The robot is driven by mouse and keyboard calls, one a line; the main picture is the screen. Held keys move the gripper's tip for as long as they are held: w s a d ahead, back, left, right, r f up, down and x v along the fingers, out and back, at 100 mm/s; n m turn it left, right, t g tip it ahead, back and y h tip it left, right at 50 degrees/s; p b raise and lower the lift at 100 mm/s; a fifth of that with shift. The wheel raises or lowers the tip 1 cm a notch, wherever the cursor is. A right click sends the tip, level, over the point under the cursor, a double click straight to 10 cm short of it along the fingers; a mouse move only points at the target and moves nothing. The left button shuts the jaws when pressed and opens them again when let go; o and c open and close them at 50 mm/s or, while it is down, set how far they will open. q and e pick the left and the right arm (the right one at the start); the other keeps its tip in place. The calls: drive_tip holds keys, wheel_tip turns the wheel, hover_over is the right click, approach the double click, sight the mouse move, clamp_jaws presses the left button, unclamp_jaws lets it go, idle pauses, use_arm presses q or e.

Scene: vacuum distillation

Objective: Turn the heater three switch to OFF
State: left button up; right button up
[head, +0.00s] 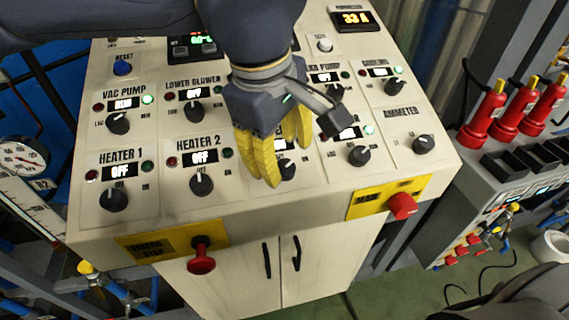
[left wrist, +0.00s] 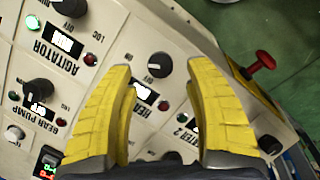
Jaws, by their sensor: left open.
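The heater three knob (head: 287,169) is a black rotary switch on the sloped cream panel, partly hidden behind my left gripper in the head view. My left gripper (head: 284,162) has yellow fingers, open and pointing down over that knob. In the left wrist view the knob (left wrist: 160,65) lies between the two spread fingertips (left wrist: 155,70), with a gap on both sides and an OFF mark beside it. Its lit display (left wrist: 146,94) is partly covered by a finger, so its reading is unclear. My right gripper is not in view.
The heater 2 knob (head: 201,184) and heater 1 knob (head: 113,199) sit to the left, the agitator knob (head: 359,156) to the right. A red emergency stop button (head: 201,264) and a red main switch (head: 402,206) stick out from the front edge.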

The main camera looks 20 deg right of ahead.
sight(284, 166)
use_arm(q)
drive_tip(key=shift+x, duration=1.75)
